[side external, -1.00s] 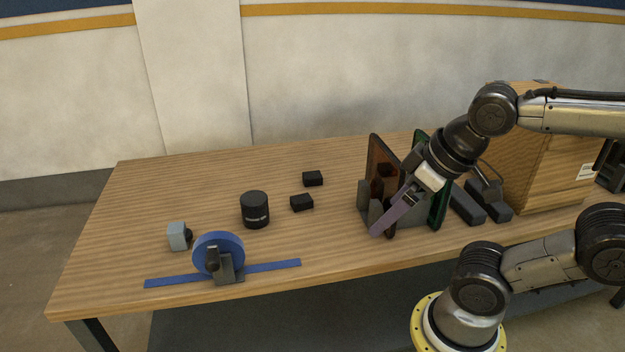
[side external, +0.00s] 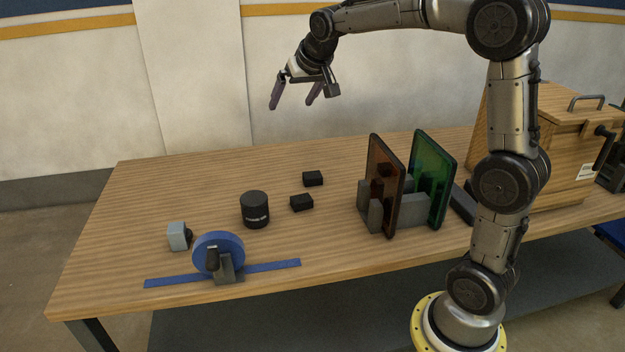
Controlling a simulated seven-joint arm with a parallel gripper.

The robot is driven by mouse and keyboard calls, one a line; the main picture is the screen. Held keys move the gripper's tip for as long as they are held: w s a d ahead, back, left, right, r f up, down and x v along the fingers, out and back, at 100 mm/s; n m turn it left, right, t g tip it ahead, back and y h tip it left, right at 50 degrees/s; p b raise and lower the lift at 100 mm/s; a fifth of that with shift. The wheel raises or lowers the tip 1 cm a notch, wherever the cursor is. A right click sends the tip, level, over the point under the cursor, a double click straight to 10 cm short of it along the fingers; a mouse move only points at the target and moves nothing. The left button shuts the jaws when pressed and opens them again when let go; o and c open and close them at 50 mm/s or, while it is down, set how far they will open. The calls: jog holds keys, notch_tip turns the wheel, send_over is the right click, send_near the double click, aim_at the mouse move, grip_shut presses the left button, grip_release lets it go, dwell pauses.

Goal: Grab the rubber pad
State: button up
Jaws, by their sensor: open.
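Two small black blocks lie on the middle of the table, one farther back (side external: 313,178) and one nearer (side external: 301,202). Either could be the rubber pad; I cannot tell which from this view. My gripper (side external: 292,104) is open and empty, with its purple fingers spread and pointing down. It hangs high above the back part of the table, well clear of both blocks and touching nothing.
A black cylinder (side external: 255,210), a grey-blue block with a dark knob (side external: 178,236) and a blue wheel on a stand (side external: 205,245) stand left. A rack (side external: 414,212) holds an orange plate (side external: 383,170) and a green plate (side external: 436,165). A wooden box (side external: 552,160) stands right.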

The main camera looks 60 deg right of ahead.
jog(key=w+d+f+m+g, duration=0.2)
jog(key=w+d+f, duration=0.4)
jog(key=d+f, duration=0.45)
jog(key=g, duration=0.2)
send_near(312, 173)
jog(key=f, duration=0.1)
jog(key=d+f, duration=0.1)
jog(key=f, duration=0.1)
jog(key=shift+m, duration=0.4)
jog(key=shift+w+x, duration=0.2)
jog(key=shift+x, duration=1.3)
jog(key=shift+w+x, duration=0.15)
jog(key=shift+x, duration=1.4)
jog(key=shift+a, duration=0.15)
jog(key=shift+c, duration=0.2)
jog(key=shift+r, duration=0.1)
jog(key=c, duration=1.3)
